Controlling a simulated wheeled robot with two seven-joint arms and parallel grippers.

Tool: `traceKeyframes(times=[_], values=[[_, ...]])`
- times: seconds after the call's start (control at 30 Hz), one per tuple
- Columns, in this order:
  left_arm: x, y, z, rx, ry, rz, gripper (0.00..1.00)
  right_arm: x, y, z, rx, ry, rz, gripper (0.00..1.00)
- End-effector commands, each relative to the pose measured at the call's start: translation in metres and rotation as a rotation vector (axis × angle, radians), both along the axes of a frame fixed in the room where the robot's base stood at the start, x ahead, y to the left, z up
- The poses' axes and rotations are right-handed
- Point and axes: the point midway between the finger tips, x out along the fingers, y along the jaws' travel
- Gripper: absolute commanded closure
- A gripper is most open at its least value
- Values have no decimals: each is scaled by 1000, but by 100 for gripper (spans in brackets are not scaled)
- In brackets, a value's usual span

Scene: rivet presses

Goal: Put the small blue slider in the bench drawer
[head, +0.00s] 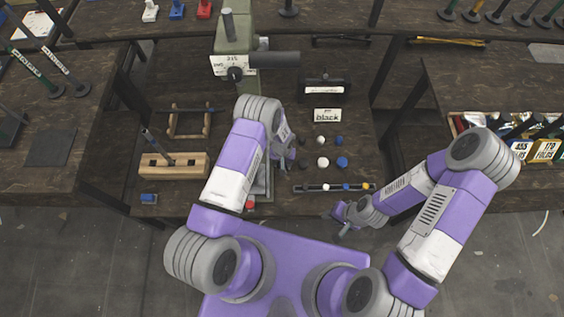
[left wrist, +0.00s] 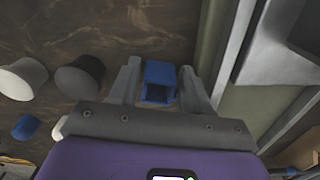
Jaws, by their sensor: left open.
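A small blue hollow block (left wrist: 160,80), which looks like the slider, stands between the fingers of my left gripper (left wrist: 160,92) in the left wrist view. The fingers are apart, with slight gaps beside it. In the head view my left gripper (head: 286,152) is low over the middle bench (head: 222,190), and its own arm hides most of what is under it. Another small blue piece (head: 149,198) lies at that bench's front left. My right gripper (head: 340,222) hangs in front of the bench edge, away from the objects; its finger gap is unclear. No open drawer is visible.
A green press (head: 235,35) stands behind my left gripper. Several round knobs (head: 322,162) and a dark rail (head: 315,188) lie to its right. A wooden block (head: 180,165) sits to the left. White (head: 150,11), blue (head: 177,10) and red (head: 204,9) pieces stand on the back bench.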

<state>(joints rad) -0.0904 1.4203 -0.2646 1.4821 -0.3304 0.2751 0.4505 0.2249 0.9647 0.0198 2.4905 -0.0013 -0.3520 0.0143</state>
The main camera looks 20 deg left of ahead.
Motion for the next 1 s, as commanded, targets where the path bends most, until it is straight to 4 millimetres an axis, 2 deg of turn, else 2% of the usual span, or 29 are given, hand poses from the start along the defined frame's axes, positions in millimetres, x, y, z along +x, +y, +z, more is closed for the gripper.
traceKeyframes(times=[0.07,0.1,0.37,0.57,0.67,1.0], values=[[0,0,1,0,0,0,52,0,0,0,0,0,0,64],[0,0,1,0,0,0,55,0,0,0,0,0,0,64],[0,0,1,0,0,0,95,0,0,0,0,0,0,64],[0,0,3,0,-1,-1,95,0,0,1,0,0,0,64],[1,0,12,0,-2,-1,95,0,0,4,0,0,0,64],[1,0,79,-1,-2,-1,95,0,0,21,0,0,0,64]])
